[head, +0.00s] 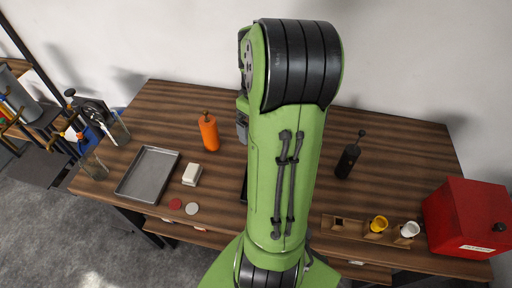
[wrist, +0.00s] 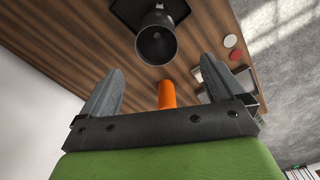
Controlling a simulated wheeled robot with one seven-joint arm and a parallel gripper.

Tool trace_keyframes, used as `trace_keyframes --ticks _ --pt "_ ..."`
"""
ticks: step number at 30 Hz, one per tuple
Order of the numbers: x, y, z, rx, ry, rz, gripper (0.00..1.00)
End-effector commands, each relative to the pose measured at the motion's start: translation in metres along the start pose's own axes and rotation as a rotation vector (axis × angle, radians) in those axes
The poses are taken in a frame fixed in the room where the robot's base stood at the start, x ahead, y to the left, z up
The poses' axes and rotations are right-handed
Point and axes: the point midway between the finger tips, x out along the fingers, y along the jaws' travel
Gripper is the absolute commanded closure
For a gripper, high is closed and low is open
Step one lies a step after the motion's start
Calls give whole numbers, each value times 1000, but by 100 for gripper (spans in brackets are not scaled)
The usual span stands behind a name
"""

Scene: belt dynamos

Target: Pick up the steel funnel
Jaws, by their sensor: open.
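A dark grey, round-mouthed thing (wrist: 156,44), which looks like the steel funnel, shows in the wrist view with its open mouth towards the camera. It is at or on a black square plate (wrist: 124,10) above the wooden table. My gripper (wrist: 160,66) is open and empty, its two fingers spread wide. In the picture the funnel's mouth lies just beyond the fingertips, roughly midway between them, and no contact shows. In the head view my arm hides the funnel and most of the gripper; only a dark edge, possibly the plate (head: 244,186), shows beside the arm.
An orange bottle (head: 208,132) stands left of my arm, a black bottle (head: 348,160) right. A grey tray (head: 147,174), white block (head: 192,175) and two discs lie left. A wooden rack with yellow (head: 378,225) and white cups (head: 410,230) and a red box (head: 470,218) are right.

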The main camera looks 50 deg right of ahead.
Motion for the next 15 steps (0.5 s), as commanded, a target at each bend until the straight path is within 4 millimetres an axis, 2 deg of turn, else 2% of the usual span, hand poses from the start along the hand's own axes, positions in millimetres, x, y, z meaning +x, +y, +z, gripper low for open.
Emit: trace_keyframes --ticks 1,3,8,15 --pt "15 0 1 2 -4 -5 4" --pt "31 0 1 2 -4 -4 4" --pt "50 0 1 2 -1 -1 4" --pt "91 0 4 0 -1 -3 4"
